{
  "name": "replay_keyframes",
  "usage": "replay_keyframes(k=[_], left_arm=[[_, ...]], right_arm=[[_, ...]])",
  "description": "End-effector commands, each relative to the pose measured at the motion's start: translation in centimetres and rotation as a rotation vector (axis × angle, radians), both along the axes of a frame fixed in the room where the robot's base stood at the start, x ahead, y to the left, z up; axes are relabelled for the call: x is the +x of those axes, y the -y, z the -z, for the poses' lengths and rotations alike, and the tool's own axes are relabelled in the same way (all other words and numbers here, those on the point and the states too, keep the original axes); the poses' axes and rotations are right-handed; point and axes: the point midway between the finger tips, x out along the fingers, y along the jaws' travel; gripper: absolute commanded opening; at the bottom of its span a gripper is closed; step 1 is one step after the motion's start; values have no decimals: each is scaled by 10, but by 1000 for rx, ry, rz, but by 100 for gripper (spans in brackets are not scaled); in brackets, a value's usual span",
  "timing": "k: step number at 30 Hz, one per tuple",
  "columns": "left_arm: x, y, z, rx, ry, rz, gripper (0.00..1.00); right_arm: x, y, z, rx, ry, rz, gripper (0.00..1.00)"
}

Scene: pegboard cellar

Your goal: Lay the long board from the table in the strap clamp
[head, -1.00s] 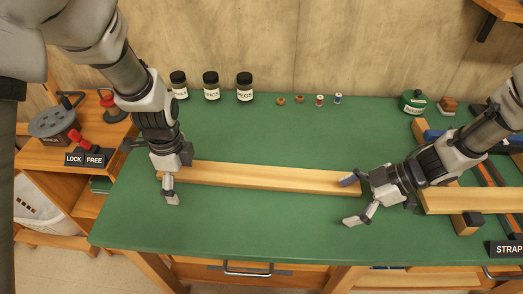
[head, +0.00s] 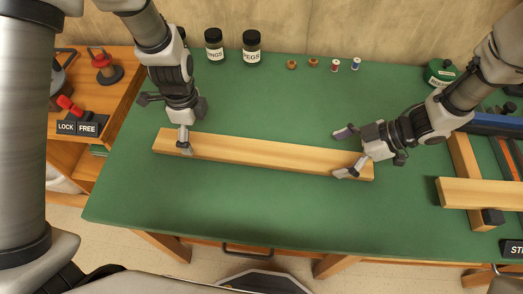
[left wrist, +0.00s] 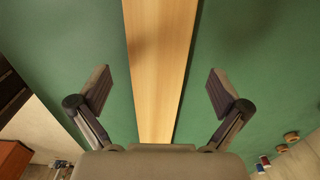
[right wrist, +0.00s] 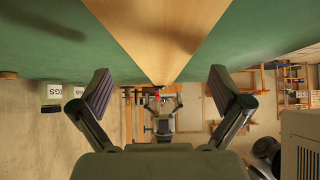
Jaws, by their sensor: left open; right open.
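The long board (head: 265,154) is a pale wooden plank lying flat on the green table, left of the clamp. My left gripper (head: 184,142) is open over its left end; in the left wrist view the board (left wrist: 160,60) runs between the spread fingers (left wrist: 158,92). My right gripper (head: 345,153) is open at its right end, fingers apart on either side; the board (right wrist: 158,30) also shows between the fingers (right wrist: 160,90) in the right wrist view. Contact is unclear. The strap clamp (head: 464,160) stands at the right, partly cut off, with another board (head: 485,193) across its wooden bar.
A side shelf with a LOCK/FREE sign (head: 78,128) is at left.

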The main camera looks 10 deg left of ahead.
Motion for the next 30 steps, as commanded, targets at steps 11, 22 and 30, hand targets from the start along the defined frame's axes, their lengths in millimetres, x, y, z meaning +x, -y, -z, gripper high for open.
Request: replay_keyframes(k=[11, 22, 30], left_arm=[[0, 0, 34, -1, -1, 0, 100], [0, 0, 34, -1, 0, -1, 33], [-1, 0, 34, -1, -1, -1, 18]], right_arm=[[0, -24, 24, 0, 1, 0, 100], [0, -24, 24, 0, 1, 1, 33], [0, -24, 24, 0, 1, 0, 18]])
